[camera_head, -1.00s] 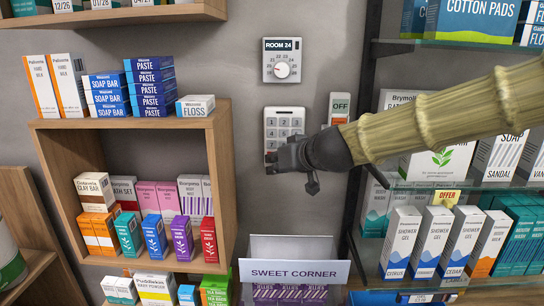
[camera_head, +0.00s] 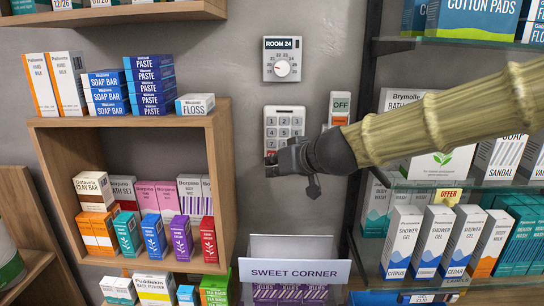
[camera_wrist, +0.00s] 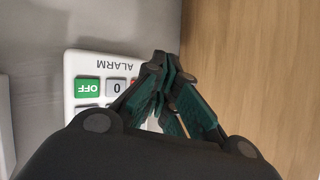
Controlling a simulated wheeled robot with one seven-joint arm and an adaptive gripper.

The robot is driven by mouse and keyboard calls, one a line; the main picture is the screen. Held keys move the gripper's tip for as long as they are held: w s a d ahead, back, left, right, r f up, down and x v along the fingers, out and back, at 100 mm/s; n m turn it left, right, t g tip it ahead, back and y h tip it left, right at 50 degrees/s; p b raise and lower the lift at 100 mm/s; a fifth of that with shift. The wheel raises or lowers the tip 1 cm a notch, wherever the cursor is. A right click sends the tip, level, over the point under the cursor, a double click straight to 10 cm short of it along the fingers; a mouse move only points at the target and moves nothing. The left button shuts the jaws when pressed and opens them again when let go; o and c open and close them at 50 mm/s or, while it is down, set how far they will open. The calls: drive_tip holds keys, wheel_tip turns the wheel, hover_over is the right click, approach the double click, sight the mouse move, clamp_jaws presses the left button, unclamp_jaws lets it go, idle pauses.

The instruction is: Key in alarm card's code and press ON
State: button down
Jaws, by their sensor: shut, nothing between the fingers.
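The alarm keypad (camera_head: 284,122) is a pale panel with grey number keys on the grey wall, below the ROOM 24 dial. My gripper (camera_head: 271,163) is shut and empty at its lower left corner, beside a red key (camera_head: 271,154). In the wrist view the keypad (camera_wrist: 92,62) appears upside down, with the word ALARM, a green OFF key (camera_wrist: 88,89) and a 0 key (camera_wrist: 116,88). My fingertips (camera_wrist: 162,62) are at its edge there and partly hide the red key. I cannot tell whether they touch it. I cannot make out an alarm card.
A separate OFF switch plate (camera_head: 340,106) is right of the keypad. A wooden shelf unit (camera_head: 220,140) with boxes stands left, glass shelves (camera_head: 440,184) with boxes right. The SWEET CORNER bin (camera_head: 294,271) is below. Bare wall lies between.

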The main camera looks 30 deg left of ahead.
drive_tip(key=s+d, duration=0.1)
drive_tip(key=s, duration=0.1)
drive_tip(key=s+d+b, duration=0.1)
drive_tip(key=s, duration=0.1)
drive_tip(key=shift+d, duration=0.2)
idle(0.9)
